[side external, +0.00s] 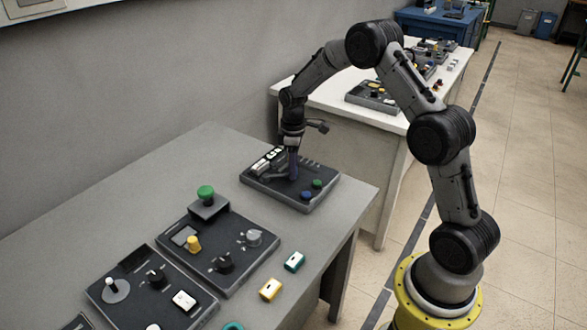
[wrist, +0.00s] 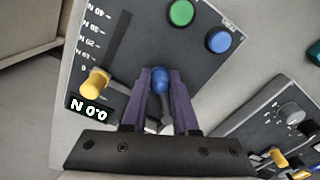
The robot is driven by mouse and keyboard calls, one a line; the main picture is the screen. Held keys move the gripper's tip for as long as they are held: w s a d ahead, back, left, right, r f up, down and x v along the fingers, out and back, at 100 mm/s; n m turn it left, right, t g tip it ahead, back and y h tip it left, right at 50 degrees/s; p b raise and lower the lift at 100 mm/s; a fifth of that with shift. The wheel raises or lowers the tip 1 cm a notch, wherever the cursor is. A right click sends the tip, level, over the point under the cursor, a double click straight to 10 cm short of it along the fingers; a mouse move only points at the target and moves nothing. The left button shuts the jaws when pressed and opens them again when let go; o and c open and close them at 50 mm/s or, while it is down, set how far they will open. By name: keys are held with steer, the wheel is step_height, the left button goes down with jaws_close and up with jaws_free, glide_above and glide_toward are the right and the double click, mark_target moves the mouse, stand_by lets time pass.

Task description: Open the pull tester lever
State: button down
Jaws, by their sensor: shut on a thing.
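The pull tester (side external: 264,184) is a dark sloped panel near the far end of the grey table. It fills much of the wrist view (wrist: 115,65), with a force scale, a yellow pointer (wrist: 95,83) near its zero end and a display (wrist: 88,108) reading 0.0 N. Its lever has a blue knob (wrist: 160,79) on a grey stem. My gripper (wrist: 161,84) is shut on the lever, with its purple fingers on either side of the knob. In the side view my gripper (side external: 293,164) points down over the panel and hides the lever.
The pull tester also carries a green button (wrist: 181,13) and a blue button (wrist: 219,40). Other panels with a green mushroom button (side external: 206,192) and knobs stand nearer on the table. A yellow block (side external: 270,289) and a teal block (side external: 294,261) lie near the table's right edge.

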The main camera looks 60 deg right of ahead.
steer(key=shift+w+d+r, duration=0.1)
steer(key=shift+w+r, duration=0.05)
steer(key=c, duration=0.7)
jaws_free()
step_height(320, 180, up, 14)
steer(key=shift+f, duration=0.15)
stand_by(0.3)
